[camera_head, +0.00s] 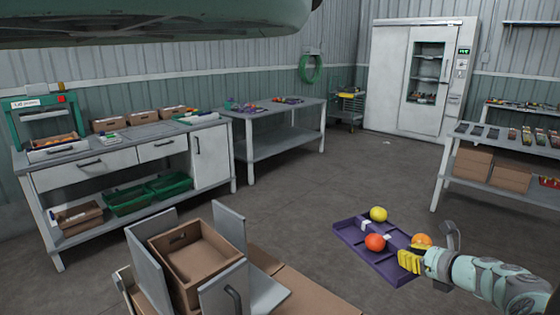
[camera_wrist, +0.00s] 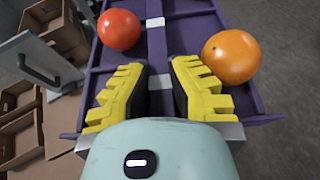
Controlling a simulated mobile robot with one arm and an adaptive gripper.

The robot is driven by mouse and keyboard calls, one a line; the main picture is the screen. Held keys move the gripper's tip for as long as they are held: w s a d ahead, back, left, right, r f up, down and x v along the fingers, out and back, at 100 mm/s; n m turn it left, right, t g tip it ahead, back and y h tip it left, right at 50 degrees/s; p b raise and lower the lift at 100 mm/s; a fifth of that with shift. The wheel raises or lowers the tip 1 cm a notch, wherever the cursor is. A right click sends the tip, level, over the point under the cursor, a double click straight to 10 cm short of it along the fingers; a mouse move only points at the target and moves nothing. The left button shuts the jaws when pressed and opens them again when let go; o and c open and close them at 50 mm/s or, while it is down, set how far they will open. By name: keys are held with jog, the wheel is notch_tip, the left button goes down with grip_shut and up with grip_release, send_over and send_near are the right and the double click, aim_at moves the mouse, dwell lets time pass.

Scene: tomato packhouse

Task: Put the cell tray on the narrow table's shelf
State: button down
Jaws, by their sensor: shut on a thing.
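The purple cell tray (camera_head: 352,236) is held in the air at the lower right of the head view. It carries a yellow tomato (camera_head: 378,214), a red tomato (camera_head: 375,242) and an orange tomato (camera_head: 421,241). My gripper (camera_head: 409,262) is shut on the tray's middle divider; in the wrist view the yellow fingers (camera_wrist: 158,80) flank it, between the red tomato (camera_wrist: 119,30) and the orange one (camera_wrist: 231,57). The narrow table (camera_head: 249,113) stands at the back wall, its lower shelf (camera_head: 284,143) looking bare. Small items lie on its top.
A cart with an open cardboard box (camera_head: 192,262) and upright grey plates stands at the lower left. A drawer bench (camera_head: 90,172) lines the left wall. Another bench (camera_head: 455,172) with cartons is at the right. The floor (camera_head: 330,185) towards the narrow table looks clear.

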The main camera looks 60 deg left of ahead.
jog(key=shift+w+d+r+m+t, duration=0.25)
jog(key=shift+w+r+m+t, duration=0.3)
jog(key=shift+w+r, duration=0.4)
jog(key=shift+w+d+r+m+t+h+p, duration=0.2)
jog(key=shift+w+d+r+m+t+p, duration=0.1)
jog(key=shift+w+d+r+m+t, duration=0.25)
jog(key=shift+w+d+r+m+t+h+p, duration=0.2)
jog(key=shift+w+r+m+t+p, duration=0.1)
jog(key=shift+w+r+t, duration=0.3)
jog(key=shift+w+d+r+m+t, duration=0.5)
jog(key=shift+w+d+r, duration=0.05)
jog(key=shift+w+r, duration=0.1)
jog(key=s+d+r+m+t+h+p, duration=0.2)
jog(key=d+r+m+h, duration=0.15)
jog(key=d, duration=0.55)
jog(key=s+d+r+m+t+h+p, duration=0.1)
jog(key=d+r+m+t+h+p, duration=0.15)
jog(key=d+m+h, duration=0.45)
jog(key=s+d+r+m+t+h+p, duration=0.1)
jog(key=s+d+r+m+t+h, duration=0.2)
jog(key=d, duration=0.8)
notch_tip(320, 180, up, 38)
jog(key=w+p, duration=0.1)
jog(key=p, duration=3.6)
jog(key=shift+n+y, duration=0.45)
jog(key=shift+d, duration=0.1)
